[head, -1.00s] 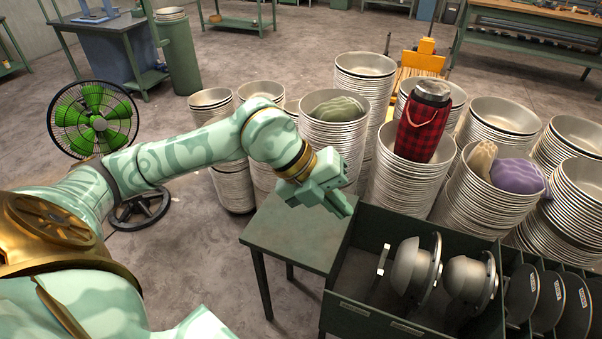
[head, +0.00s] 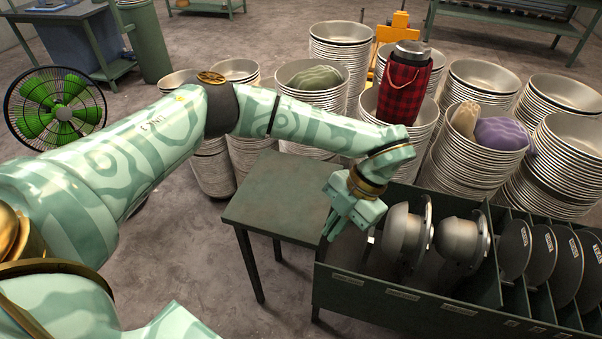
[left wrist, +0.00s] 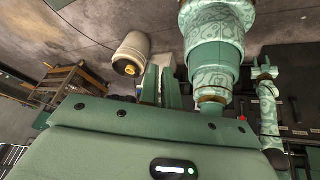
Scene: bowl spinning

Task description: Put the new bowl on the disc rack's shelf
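The disc rack (head: 400,297) is a dark green partitioned bin at the lower right of the head view. In its left compartment two grey metal bowls, one on the left (head: 401,236) and one on the right (head: 458,241), stand on edge against round discs. Which bowl is the new one I cannot tell. My left gripper (head: 338,226) points down at the rack's left end, beside the left bowl and apart from it. No bowl shows in it; its finger gap is unclear. In the left wrist view a small green claw-like end (left wrist: 264,72), seemingly my right gripper, shows at the right.
A small green table (head: 275,205) adjoins the rack's left side, its top bare. Stacks of metal bowls (head: 470,140) stand behind the rack, one bearing a red plaid-wrapped flask (head: 404,85). Dark discs (head: 541,255) fill the rack's right slots. A green fan (head: 55,108) stands far left.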

